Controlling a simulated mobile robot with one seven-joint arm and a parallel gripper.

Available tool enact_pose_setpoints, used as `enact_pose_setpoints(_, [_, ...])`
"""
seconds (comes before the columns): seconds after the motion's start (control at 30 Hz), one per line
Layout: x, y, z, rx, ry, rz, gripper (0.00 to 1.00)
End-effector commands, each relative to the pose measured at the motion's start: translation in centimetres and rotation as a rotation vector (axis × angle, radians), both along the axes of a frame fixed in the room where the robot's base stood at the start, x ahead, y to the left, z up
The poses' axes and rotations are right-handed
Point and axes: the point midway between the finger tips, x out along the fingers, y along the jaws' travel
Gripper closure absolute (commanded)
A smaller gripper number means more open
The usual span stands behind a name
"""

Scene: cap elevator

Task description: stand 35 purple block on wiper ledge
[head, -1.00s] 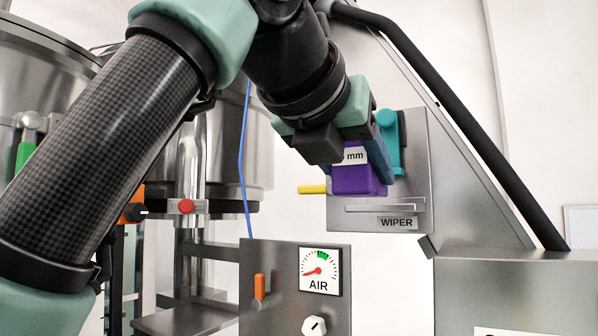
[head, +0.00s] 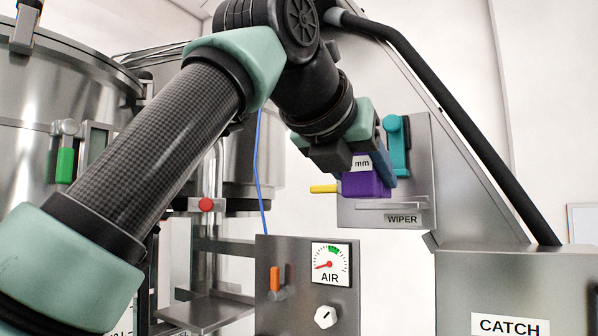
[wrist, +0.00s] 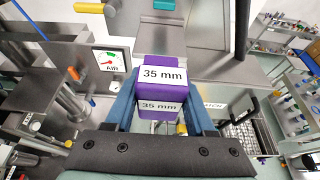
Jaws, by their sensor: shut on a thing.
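My gripper (wrist: 163,110) is shut on the purple block (wrist: 153,87), whose two visible faces read "35 mm" in the wrist view. In the head view the purple block (head: 367,183) hangs in front of the wiper plate, just above the wiper ledge (head: 385,206), with the gripper fingers on its sides. A gap seems to show between block and ledge, but I cannot tell the depth. The WIPER label (head: 402,219) is below the ledge. A teal part (head: 396,145) is on the plate behind the gripper, and a yellow pin (head: 324,189) sticks out at its left.
The AIR panel (head: 300,300) with a gauge, orange lever and white knob stands below left. The CATCH box (head: 510,265) is at lower right. A black tube (head: 450,130) runs down the sloping metal at right. A large steel bowl (head: 60,110) is at left.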

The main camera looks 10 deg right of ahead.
Motion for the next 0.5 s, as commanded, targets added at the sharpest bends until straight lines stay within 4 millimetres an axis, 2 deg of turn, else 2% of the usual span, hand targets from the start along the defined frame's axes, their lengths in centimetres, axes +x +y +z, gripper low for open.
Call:
enact_pose_setpoints(0.2, [1.5, -1.3, 0.0, -0.002, 0.0, -0.003, 1.0])
enact_pose_setpoints(0.5, [2.4, -2.0, -0.1, 0.0, -0.002, -0.002, 1.0])
